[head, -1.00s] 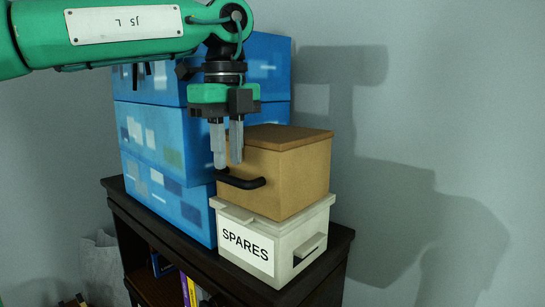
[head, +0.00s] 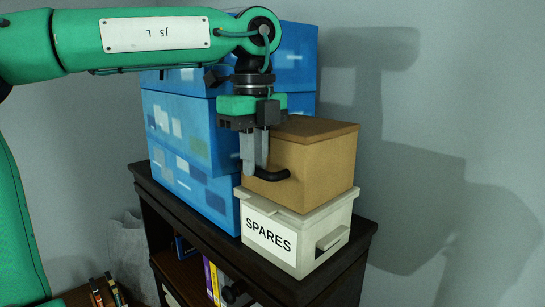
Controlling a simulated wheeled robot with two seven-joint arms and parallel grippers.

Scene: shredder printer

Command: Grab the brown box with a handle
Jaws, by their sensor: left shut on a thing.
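The brown box (head: 318,168) sits on a white box labelled SPARES (head: 325,234), on top of a dark shelf. Its black handle (head: 275,176) is on the front left face. My left gripper (head: 255,172) points straight down at that face, with its grey fingers around the left part of the handle. The fingers are shut on the handle and hide part of it. The brown box rests level on the white box. My right gripper is out of view.
Stacked blue boxes (head: 190,135) stand behind and left of the brown box. The dark shelf (head: 345,268) holds books (head: 211,280) below. A pale bag (head: 128,245) is on the left. The grey wall is close behind on the right.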

